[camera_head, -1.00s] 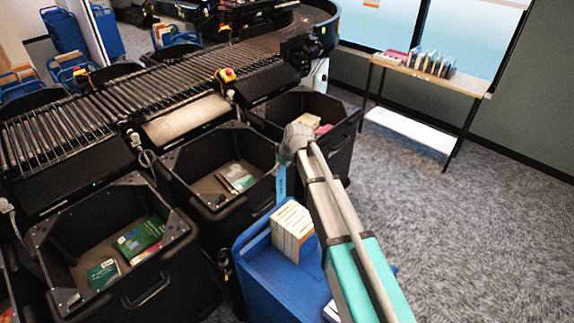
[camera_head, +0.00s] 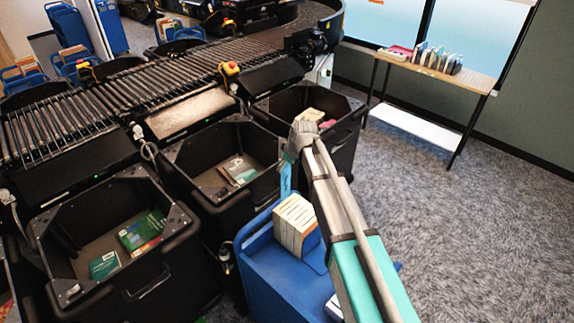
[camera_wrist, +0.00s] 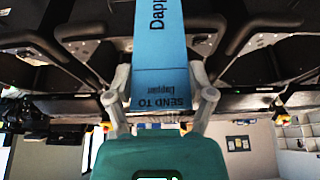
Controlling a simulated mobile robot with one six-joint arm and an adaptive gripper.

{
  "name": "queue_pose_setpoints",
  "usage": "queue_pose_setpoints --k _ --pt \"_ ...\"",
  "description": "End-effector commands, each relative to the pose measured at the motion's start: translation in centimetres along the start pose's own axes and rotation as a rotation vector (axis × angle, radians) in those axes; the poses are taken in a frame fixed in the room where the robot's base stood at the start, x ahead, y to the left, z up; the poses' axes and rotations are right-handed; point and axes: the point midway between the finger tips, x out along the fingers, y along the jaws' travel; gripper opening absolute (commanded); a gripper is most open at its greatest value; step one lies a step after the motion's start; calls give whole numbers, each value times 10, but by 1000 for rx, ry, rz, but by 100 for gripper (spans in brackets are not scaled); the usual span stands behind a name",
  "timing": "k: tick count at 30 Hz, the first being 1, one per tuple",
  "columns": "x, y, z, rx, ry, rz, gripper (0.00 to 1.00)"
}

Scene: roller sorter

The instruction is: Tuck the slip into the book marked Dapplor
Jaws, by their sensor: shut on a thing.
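My gripper (camera_wrist: 160,84) is shut on a blue paper slip (camera_wrist: 158,50). In the head view the slip (camera_head: 285,181) hangs down below my gripper (camera_head: 289,163), beside the blue cart. Several cream-sided books (camera_head: 296,226) stand in a row on the cart, right below and close to the slip, apart from it. I cannot read any title on them, so I cannot tell which book is marked Dapplor.
The blue cart (camera_head: 262,262) stands against black bins (camera_head: 205,205) that hold a few books. A roller conveyor (camera_head: 150,90) runs behind the bins. A wooden table (camera_head: 460,77) with upright items stands at the back right. Grey carpet is free on the right.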

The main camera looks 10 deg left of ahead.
Motion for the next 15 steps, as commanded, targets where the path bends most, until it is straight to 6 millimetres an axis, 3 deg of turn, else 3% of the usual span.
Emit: queue_pose_setpoints --k 15 --pt "20 1 9 1 0 0 50"
